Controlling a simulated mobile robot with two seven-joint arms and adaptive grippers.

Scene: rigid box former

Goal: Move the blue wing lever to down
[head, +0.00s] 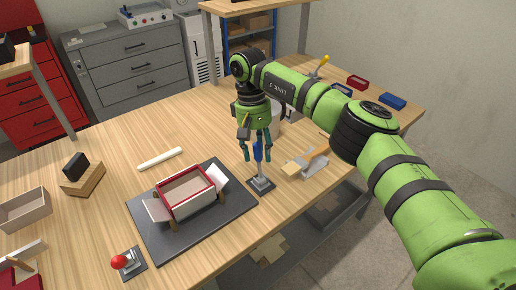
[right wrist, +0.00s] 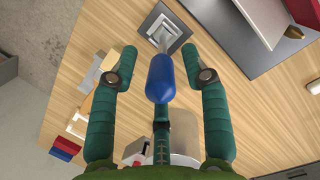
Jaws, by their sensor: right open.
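The blue wing lever (head: 258,154) stands up from a small grey base (head: 261,185) on the table, just right of the dark box former plate (head: 238,222). In the right wrist view its blue handle (right wrist: 159,78) points toward the camera, between the fingers. My right gripper (head: 255,155) is open around the lever from above. In the right wrist view the fingers (right wrist: 160,65) are spread on both sides of the handle, with gaps. A third finger shows below the handle. My left gripper is not in view.
A red-rimmed box (head: 186,192) sits in the former, left of the lever. A wooden-handled tool on a grey holder (head: 315,165) stands close to its right. A red-knobbed lever (head: 120,262) stands front left. A white roll (head: 160,158) lies behind the former.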

